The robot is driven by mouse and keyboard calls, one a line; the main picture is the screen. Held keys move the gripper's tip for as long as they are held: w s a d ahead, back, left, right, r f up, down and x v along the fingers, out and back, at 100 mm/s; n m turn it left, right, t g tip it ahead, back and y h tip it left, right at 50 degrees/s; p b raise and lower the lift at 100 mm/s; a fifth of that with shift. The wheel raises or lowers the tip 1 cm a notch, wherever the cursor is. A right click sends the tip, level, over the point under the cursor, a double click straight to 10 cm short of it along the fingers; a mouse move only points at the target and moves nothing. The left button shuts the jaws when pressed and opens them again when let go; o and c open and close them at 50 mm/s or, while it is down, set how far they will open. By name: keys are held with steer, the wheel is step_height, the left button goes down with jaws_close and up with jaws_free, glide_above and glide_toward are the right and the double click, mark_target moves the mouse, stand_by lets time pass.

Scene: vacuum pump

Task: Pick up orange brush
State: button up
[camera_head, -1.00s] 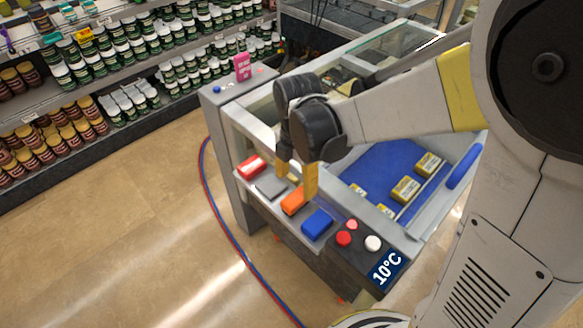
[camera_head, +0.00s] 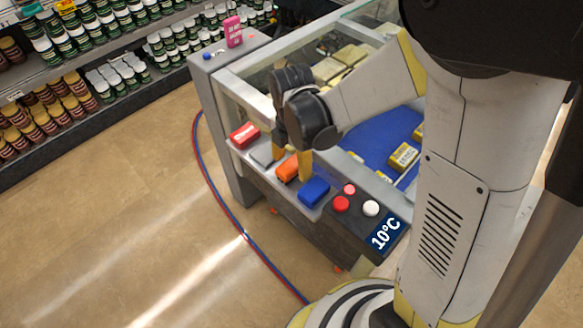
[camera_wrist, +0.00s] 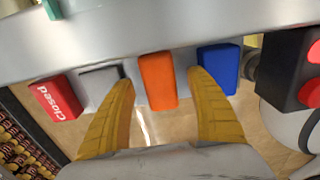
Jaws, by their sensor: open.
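The orange brush (camera_head: 288,168) lies on the front ledge of the grey machine, between a grey block (camera_head: 264,154) and a blue block (camera_head: 314,191). In the wrist view the orange brush (camera_wrist: 158,81) shows as an orange block between the two yellow fingers. My gripper (camera_wrist: 160,75) is open, with one finger on each side of the brush; I cannot tell whether either touches it. In the head view my gripper (camera_head: 292,160) is over the ledge and its fingers partly hide the brush.
A red block marked "Closed" (camera_wrist: 56,98) lies at the ledge's left. A control box (camera_head: 357,208) with red and white buttons and a 10°C display stands to the right. Shelves of jars (camera_head: 60,100) are at the left. Red and blue hoses (camera_head: 216,200) cross the floor.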

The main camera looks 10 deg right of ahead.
mark_target(292, 164)
steer(key=shift+f+b, duration=0.25)
steer(key=shift+b, duration=0.05)
stand_by(0.4)
steer(key=c, duration=1.4)
step_height(292, 164, up, 11)
steer(key=p, duration=0.4)
steer(key=shift+f, duration=0.2)
